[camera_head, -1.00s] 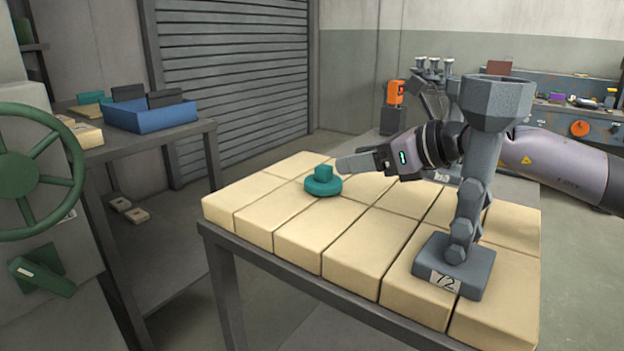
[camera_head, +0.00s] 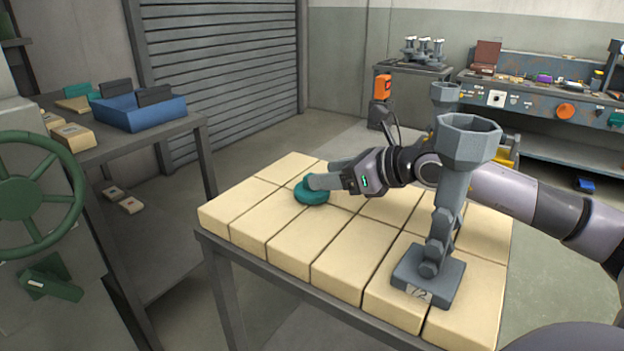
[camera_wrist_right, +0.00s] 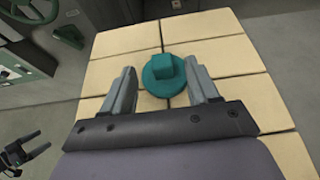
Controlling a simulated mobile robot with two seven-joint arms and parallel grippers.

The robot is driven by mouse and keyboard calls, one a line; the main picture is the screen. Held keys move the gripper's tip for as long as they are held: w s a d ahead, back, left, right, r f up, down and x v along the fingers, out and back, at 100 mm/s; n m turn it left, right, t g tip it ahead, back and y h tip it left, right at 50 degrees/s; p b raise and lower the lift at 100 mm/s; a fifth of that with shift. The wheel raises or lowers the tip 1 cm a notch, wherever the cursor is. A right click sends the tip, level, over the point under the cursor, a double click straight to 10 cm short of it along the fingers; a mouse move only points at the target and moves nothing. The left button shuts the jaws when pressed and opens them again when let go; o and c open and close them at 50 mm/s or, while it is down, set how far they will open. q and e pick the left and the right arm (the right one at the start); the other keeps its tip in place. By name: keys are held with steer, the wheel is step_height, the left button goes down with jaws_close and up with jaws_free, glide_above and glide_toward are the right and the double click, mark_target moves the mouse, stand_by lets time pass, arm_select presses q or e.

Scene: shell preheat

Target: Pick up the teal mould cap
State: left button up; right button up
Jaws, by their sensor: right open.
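The teal mould cap (camera_head: 311,193) lies on the table of pale bricks, near its far left part. It is a round disc with a square knob on top, which shows clearly in the right wrist view (camera_wrist_right: 165,74). My right gripper (camera_head: 318,181) is at the cap, partly covering its knob in the head view. In the right wrist view its two fingers (camera_wrist_right: 163,80) are open, with the cap between them near the tips. The right finger is close to the knob and the left finger is farther off.
A grey shell mould (camera_head: 440,215) with a funnel top stands on the brick table (camera_head: 345,245), at right near my right arm. A blue tray (camera_head: 150,112) sits on a side table at left. A green handwheel (camera_head: 35,190) is at far left. Several bricks are bare.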

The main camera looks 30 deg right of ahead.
steer(key=shift+p+x, duration=0.7)
steer(key=shift+x, duration=1)
steer(key=shift+d+f, duration=0.1)
steer(key=shift+f, duration=0.05)
jaws_close()
